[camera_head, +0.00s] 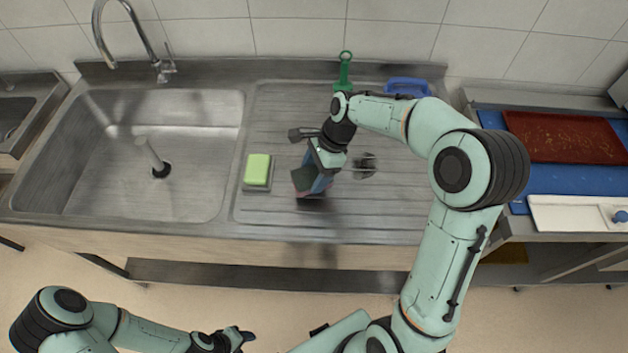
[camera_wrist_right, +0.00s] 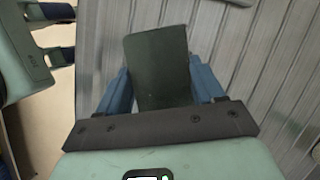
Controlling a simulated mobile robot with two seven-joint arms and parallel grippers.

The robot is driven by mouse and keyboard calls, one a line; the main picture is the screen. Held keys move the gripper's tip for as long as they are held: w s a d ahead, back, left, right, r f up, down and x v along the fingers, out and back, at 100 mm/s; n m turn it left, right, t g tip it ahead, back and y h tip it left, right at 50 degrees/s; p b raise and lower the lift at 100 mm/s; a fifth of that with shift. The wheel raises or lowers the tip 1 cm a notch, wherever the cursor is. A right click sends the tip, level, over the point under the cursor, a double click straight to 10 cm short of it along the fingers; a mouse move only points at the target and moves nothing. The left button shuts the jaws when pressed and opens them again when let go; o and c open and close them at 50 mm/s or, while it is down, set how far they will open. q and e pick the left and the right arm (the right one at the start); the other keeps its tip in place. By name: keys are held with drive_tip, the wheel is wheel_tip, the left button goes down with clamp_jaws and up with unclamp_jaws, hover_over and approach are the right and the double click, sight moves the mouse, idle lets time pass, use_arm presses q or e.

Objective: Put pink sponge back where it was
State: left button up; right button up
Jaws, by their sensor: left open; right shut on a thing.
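The pink sponge (camera_head: 304,181) is held by my right gripper (camera_head: 320,180) over the ribbed drainboard. Its dark green face shows, with a thin pink edge low on it in the head view. In the right wrist view the sponge (camera_wrist_right: 158,68) stands between the two blue fingers of my right gripper (camera_wrist_right: 158,88), dark face toward the camera. I cannot tell whether its lower edge touches the drainboard. My left gripper (camera_head: 243,338) is open and empty, low in front of the counter, far from the sponge.
A yellow-green sponge (camera_head: 257,168) lies on the drainboard just left of the held one. The sink basin (camera_head: 200,150) is further left. A green-handled tool (camera_head: 344,72) and a blue item (camera_head: 408,86) are at the back. A red tray (camera_head: 565,138) is on the right counter.

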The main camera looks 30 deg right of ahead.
use_arm(q)
drive_tip(key=shift+s+f, duration=0.2)
drive_tip(key=shift+f, duration=0.05)
use_arm(e)
drive_tip(key=shift+f, duration=1.95)
drive_tip(key=shift+f, duration=0.1)
drive_tip(key=o, duration=1)
drive_tip(key=p+v, duration=0.1)
drive_tip(key=v, duration=1)
drive_tip(key=shift+r, duration=0.3)
use_arm(q)
drive_tip(key=shift+w+r, duration=0.85)
drive_tip(key=shift+r, duration=0.05)
use_arm(e)
drive_tip(key=shift+d+r, duration=0.2)
drive_tip(key=shift+r, duration=0.1)
